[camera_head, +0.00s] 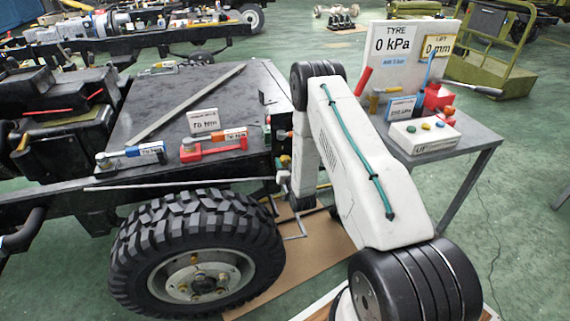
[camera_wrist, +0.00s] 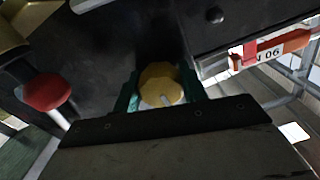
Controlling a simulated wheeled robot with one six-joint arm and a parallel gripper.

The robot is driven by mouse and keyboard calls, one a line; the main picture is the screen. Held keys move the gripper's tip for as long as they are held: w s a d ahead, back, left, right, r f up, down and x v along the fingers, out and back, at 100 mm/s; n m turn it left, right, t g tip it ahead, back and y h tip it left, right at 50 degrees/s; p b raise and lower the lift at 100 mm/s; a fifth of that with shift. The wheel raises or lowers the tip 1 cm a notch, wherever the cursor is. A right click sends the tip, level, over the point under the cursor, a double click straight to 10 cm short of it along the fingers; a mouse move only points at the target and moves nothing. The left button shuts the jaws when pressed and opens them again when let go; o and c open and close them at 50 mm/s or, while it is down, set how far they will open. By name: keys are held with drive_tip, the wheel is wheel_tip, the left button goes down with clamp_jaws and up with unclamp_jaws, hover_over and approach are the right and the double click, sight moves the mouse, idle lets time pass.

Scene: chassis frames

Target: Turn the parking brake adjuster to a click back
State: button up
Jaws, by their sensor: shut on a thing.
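A yellow faceted knob (camera_wrist: 160,84), which looks like the parking brake adjuster, sits against a dark surface in the middle of the wrist view. A pale slot mark shows on its face. My gripper (camera_wrist: 161,90) has one green finger on each side of the knob and is shut on it. In the head view my arm reaches down beside the dark chassis box, behind the tyre (camera_head: 198,252). The gripper's hold on the knob cannot be made out there.
A red-knobbed lever (camera_wrist: 47,92) stands left of my gripper in the wrist view. A red part with a white label (camera_wrist: 268,52) lies to the right. A table (camera_head: 478,140) with a control box (camera_head: 424,134) stands right of my arm. Torque tools lie on the chassis top.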

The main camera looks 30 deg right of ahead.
drive_tip(key=n, duration=0.5)
drive_tip(key=shift+n, duration=0.3)
drive_tip(key=n, duration=0.5)
drive_tip(key=shift+s+d+n, duration=0.1)
drive_tip(key=shift+n, duration=0.3)
drive_tip(key=o, duration=1)
drive_tip(key=v, duration=0.7)
drive_tip(key=shift+s, duration=0.4)
